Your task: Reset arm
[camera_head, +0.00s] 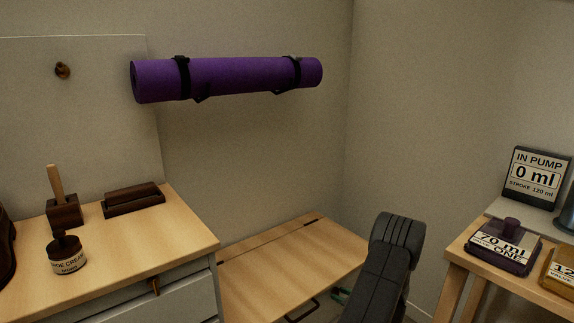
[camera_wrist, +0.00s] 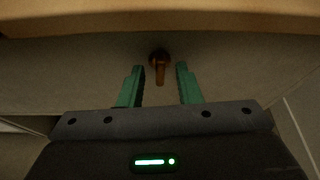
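My arm (camera_head: 385,265) shows as a dark grey link at the lower middle right of the head view, bent downward. My gripper (camera_wrist: 160,84) shows in the wrist view with its two green fingers spread apart and nothing clamped between them. A small orange-brown knob (camera_wrist: 160,62) on a pale panel appears between and beyond the fingertips; its distance is hard to tell.
A wooden-topped cabinet (camera_head: 190,235) with a drawer knob (camera_head: 155,286) stands left, holding a shoe cream jar (camera_head: 68,258) and brushes. A low wooden top (camera_head: 285,265) lies mid-view. A right table (camera_head: 456,252) carries labelled blocks. A purple rolled mat (camera_head: 235,77) hangs on the wall.

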